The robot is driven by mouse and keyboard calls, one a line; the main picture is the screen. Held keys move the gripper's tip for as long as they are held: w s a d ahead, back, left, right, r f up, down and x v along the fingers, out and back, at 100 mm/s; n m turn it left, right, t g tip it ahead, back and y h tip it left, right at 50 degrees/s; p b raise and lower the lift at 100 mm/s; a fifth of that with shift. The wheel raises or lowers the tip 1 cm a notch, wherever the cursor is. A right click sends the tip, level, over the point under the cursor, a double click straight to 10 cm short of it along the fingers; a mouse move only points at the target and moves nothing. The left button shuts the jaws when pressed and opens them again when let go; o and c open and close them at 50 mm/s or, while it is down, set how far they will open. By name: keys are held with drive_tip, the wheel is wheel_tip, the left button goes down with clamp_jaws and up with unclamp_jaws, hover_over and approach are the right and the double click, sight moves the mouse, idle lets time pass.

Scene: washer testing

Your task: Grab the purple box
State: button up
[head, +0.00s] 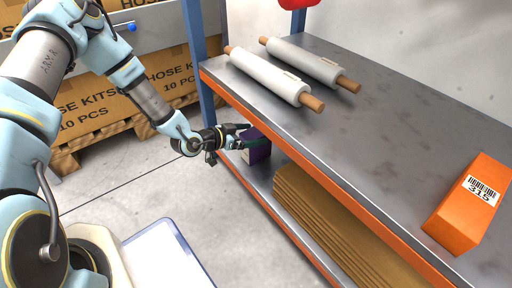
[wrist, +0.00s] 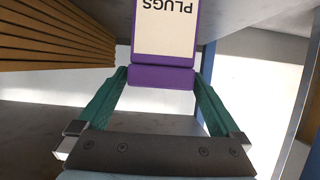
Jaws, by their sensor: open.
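The purple box (head: 257,150) stands on the lower shelf, partly hidden behind my gripper in the head view. In the wrist view the purple box (wrist: 163,76) shows a white label reading "PLUGS", upside down in the picture. My gripper (head: 247,136) reaches in under the upper shelf at the box. In the wrist view its two green fingers (wrist: 160,78) are open, one on each side of the box's near purple end. I cannot tell whether the fingers touch the box.
The upper shelf (head: 372,140) lies just above, with two white rolls (head: 268,76) and an orange box (head: 470,205) on it. Stacked cardboard (head: 335,225) lies beside the purple box, also in the wrist view (wrist: 60,38). A blue post (head: 206,95) stands near my arm.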

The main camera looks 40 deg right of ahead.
sight(263, 132)
drive_tip(key=b+x, duration=0.2)
drive_tip(key=x, duration=0.2)
drive_tip(key=shift+s+d+b, duration=0.1)
drive_tip(key=shift+d+b, duration=0.05)
drive_tip(key=shift+b, duration=0.2)
drive_tip(key=shift+d+f, duration=0.1)
drive_tip(key=shift+d, duration=0.35)
drive_tip(key=shift+c, duration=0.2)
clamp_jaws()
